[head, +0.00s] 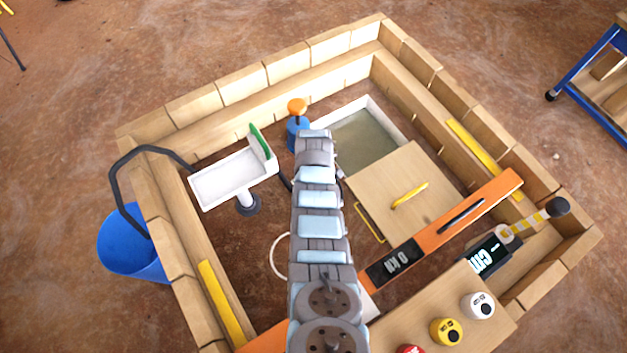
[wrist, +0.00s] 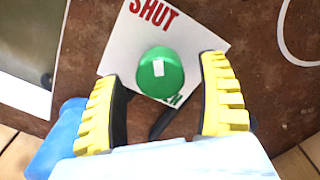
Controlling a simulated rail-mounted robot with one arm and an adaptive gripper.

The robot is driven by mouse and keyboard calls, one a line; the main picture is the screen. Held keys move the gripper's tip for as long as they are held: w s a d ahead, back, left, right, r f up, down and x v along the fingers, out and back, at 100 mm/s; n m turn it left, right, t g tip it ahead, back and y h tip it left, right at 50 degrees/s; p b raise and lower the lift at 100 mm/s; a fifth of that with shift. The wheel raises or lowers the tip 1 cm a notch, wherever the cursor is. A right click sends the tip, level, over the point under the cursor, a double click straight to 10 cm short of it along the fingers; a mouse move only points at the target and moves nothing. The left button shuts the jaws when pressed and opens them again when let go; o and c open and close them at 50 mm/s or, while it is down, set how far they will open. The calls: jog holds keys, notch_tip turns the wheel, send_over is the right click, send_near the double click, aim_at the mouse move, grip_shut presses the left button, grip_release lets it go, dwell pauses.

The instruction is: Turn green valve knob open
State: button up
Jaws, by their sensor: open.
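The green valve knob (wrist: 158,76) is round and has a small white mark on its top. It sits in front of a white plate (wrist: 183,32) with the red word SHUT along its upper edge. Green lettering at the plate's lower corner is partly hidden by the knob. My gripper (wrist: 162,68) is open, with one yellow-padded finger on each side of the knob. A gap shows between the knob and each finger. In the head view my arm hides the knob and most of the gripper.
A blue post with an orange cap (head: 297,106) stands just left of my arm's far end. A white trough (head: 232,178) lies further left. A wooden panel (head: 405,195) and an orange beam (head: 440,228) lie to the right. Timber walls (head: 240,90) enclose the area.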

jog(key=shift+f, duration=0.3)
jog(key=c, duration=1.2)
jog(key=shift+c, duration=0.2)
